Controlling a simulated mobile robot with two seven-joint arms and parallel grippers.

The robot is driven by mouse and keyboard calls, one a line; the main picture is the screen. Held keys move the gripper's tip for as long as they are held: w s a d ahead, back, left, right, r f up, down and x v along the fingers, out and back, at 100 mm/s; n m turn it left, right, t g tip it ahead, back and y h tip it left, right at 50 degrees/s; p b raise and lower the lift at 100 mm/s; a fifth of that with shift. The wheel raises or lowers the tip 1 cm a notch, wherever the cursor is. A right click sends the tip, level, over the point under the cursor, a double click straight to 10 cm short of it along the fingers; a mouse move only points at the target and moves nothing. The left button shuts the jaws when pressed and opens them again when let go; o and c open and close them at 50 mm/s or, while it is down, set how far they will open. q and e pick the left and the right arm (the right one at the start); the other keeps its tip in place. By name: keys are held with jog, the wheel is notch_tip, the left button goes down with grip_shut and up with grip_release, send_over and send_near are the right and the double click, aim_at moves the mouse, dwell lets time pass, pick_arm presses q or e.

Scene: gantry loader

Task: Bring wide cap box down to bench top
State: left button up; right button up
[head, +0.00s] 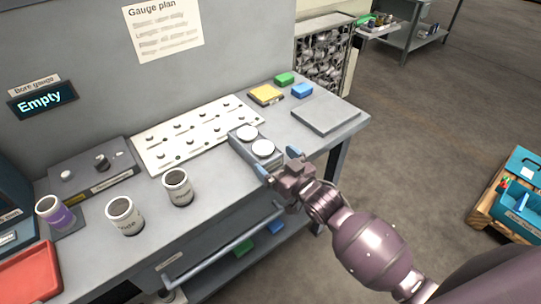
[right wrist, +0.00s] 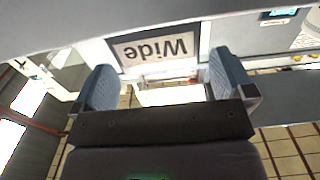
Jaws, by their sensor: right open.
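A grey box (head: 243,151) with two round white caps on top is in the head view, at the front of the bench beside a white pegboard. In the right wrist view a label reading "Wide" (right wrist: 152,48) shows upside down on a grey face, between and beyond my fingers. My right gripper (head: 279,163) is open at the box's front right end, its blue fingertips apart; they also show in the right wrist view (right wrist: 160,88). I cannot tell whether they touch the box, nor whether it rests directly on the bench top (head: 215,205). My left gripper is not in view.
Several cups, one of them dark (head: 178,189), stand left on the bench. A flat grey plate (head: 326,113) and small yellow (head: 265,95), green (head: 284,78) and blue (head: 302,90) blocks lie at the right end. Bare bench shows between the dark cup and the box.

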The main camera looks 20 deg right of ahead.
jog(key=v, duration=0.9)
jog(key=s+d+f+m+g+h, duration=0.1)
jog(key=s+d+f+g+h, duration=0.2)
jog(key=s+f, duration=0.5)
jog(key=s+d+f+m+g+h, duration=0.2)
jog(key=s+d+f+g+h, duration=0.1)
jog(key=s+f, duration=0.4)
jog(key=shift+s+d+f, duration=0.25)
jog(key=shift+s+f, duration=0.1)
jog(key=shift+s, duration=0.35)
